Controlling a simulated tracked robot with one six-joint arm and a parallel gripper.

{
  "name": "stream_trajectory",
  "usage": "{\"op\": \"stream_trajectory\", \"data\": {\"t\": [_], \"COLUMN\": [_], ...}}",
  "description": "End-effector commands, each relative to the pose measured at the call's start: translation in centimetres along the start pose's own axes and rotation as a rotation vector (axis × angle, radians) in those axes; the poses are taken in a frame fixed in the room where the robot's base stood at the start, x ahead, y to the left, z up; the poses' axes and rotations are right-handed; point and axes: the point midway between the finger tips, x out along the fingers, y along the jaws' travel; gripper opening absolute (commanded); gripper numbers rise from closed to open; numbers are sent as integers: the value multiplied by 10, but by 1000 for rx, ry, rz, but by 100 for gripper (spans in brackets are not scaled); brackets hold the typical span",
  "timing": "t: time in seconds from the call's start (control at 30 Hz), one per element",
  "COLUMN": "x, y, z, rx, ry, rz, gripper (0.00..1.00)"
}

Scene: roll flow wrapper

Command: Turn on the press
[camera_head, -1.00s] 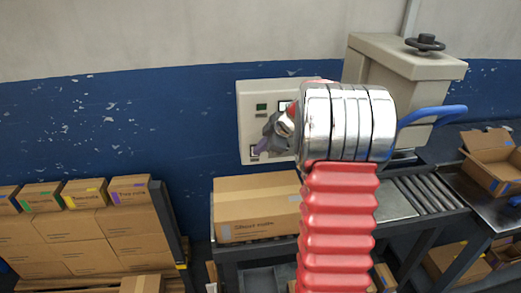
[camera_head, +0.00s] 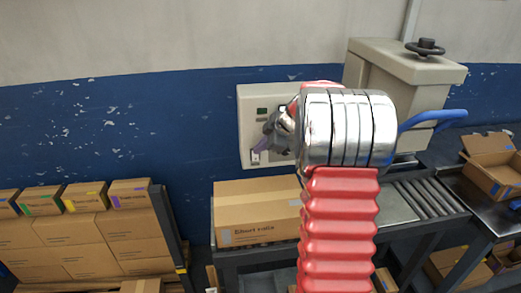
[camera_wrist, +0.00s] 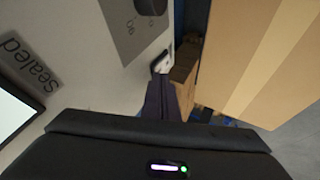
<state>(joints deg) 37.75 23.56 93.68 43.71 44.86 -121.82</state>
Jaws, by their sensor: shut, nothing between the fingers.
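My gripper (camera_head: 261,145) is shut and empty in front of the panel. In the wrist view its dark fingers (camera_wrist: 161,82) end close to the switch; I cannot tell whether they touch it. A dark knob (camera_wrist: 150,5) is at the top of that view. My arm hides the panel's right side.
A beige machine (camera_head: 405,80) with a black handwheel and blue handle stands right of the panel. A cardboard carton (camera_head: 258,205) lies on the roller conveyor (camera_head: 425,198) below. Stacked cartons (camera_head: 75,232) stand at left. Bare wall lies left of the panel.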

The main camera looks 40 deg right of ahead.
Motion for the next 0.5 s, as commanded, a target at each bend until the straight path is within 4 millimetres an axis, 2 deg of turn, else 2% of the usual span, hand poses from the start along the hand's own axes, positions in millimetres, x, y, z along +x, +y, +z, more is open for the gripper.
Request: {"op": "stream_trajectory", "data": {"t": [0.33,0.5], "x": [-1,-6], "y": [-2,-10], "z": [-1,-4], "rx": [0,-1], "ry": [0,1], "rz": [0,0], "gripper": [0,0]}}
